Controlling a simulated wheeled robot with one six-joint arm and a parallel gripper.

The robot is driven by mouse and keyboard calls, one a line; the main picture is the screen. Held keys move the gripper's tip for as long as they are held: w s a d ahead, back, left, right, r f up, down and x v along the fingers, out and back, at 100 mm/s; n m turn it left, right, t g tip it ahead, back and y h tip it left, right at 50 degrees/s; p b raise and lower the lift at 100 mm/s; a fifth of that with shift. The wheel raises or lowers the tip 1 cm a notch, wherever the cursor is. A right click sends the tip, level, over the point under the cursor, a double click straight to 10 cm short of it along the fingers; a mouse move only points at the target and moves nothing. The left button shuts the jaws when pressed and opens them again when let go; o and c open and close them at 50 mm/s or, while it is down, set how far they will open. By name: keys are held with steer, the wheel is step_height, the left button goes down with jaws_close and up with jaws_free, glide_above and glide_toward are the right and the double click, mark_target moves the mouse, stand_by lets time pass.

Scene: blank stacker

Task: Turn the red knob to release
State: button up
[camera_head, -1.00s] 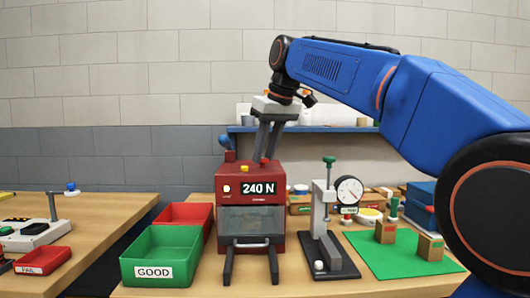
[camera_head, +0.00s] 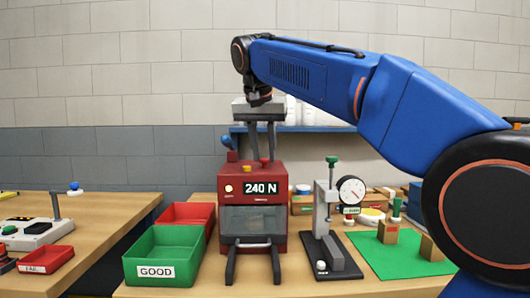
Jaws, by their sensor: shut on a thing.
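The red knob (camera_head: 264,161) is a small red piece on top of the dark red press (camera_head: 281,193), which has a lit "240 N" display. My gripper (camera_head: 263,157) points down over the press, with its two grey fingers upright on either side of the knob. It is shut on the knob. The fingers partly hide the knob, so its turn angle cannot be read.
A blue-and-red lever (camera_head: 228,143) rises at the press's left. The green GOOD bin (camera_head: 180,242) and a red bin (camera_head: 197,209) stand left. A dial gauge stand (camera_head: 327,215) and a green mat (camera_head: 400,263) are right. A blue shelf (camera_head: 300,129) is behind.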

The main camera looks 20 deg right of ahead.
steer(key=m+g, duration=0.1)
steer(key=m, duration=0.2)
steer(key=m+h, duration=0.1)
steer(key=m, duration=0.2)
steer(key=shift+w+a+g+h, duration=0.2)
steer(key=shift+g+h, duration=0.1)
steer(key=shift+g, duration=0.1)
stand_by(0.3)
steer(key=o, duration=1.1)
steer(key=shift+c, duration=0.2)
